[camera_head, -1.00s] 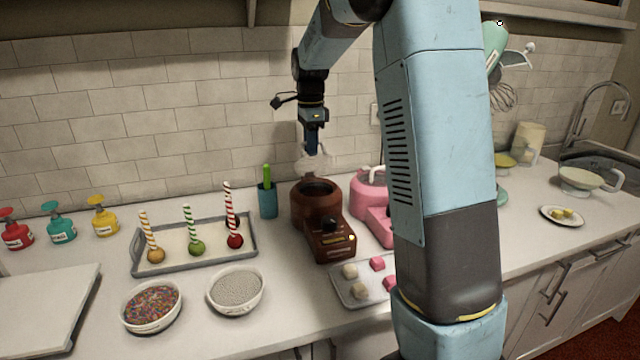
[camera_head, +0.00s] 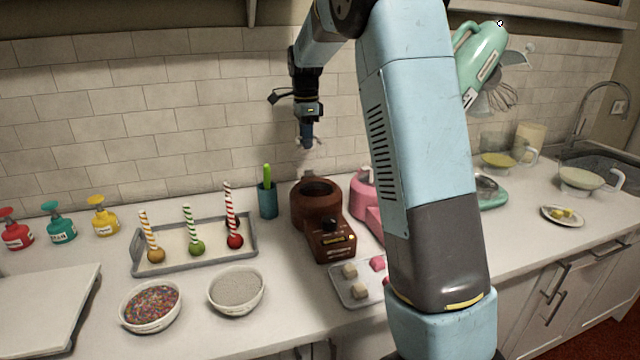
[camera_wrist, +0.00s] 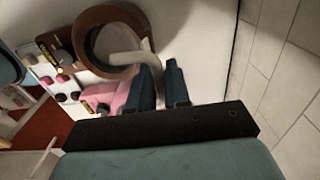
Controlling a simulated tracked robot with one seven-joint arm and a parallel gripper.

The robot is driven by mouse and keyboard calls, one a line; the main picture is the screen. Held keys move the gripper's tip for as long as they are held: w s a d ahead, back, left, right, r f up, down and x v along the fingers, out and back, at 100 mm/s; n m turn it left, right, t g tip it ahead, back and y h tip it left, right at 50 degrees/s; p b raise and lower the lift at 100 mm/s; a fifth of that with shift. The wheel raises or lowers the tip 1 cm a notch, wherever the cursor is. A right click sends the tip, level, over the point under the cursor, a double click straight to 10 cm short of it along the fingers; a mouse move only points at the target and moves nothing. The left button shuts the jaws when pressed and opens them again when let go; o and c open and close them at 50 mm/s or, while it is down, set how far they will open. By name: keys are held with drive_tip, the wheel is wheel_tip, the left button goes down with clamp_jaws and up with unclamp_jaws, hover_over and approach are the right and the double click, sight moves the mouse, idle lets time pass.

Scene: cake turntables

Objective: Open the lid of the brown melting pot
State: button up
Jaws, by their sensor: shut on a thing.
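The brown melting pot (camera_head: 318,215) stands on the counter with a round dark opening on top and a control knob in front. It also shows in the wrist view as a brown ring (camera_wrist: 84,42). My gripper (camera_head: 307,143) is above the pot, clear of its rim. In the wrist view my gripper (camera_wrist: 161,75) has its two dark fingers close together, shut on the white curved handle (camera_wrist: 125,59) of the pot's lid. The lid's clear body is hardly visible, so its exact tilt cannot be told.
A pink pot (camera_head: 364,190) stands close right of the brown pot, partly behind my arm. A teal cup (camera_head: 267,200) stands close left. A small tray (camera_head: 345,291) of cubes lies in front. A tray (camera_head: 180,265) with striped sticks is farther left. The tiled wall is behind.

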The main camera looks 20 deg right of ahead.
drive_tip(key=shift+w+f, duration=0.35)
drive_tip(key=shift+w, duration=0.4)
drive_tip(key=shift+w+f, duration=0.35)
drive_tip(key=shift+w, duration=0.4)
drive_tip(key=shift+w+f, duration=0.35)
drive_tip(key=shift+w, duration=0.4)
drive_tip(key=o, duration=1.2)
drive_tip(key=shift+c, duration=0.2)
drive_tip(key=shift+r, duration=0.15)
wheel_tip(320, 180, up, 7)
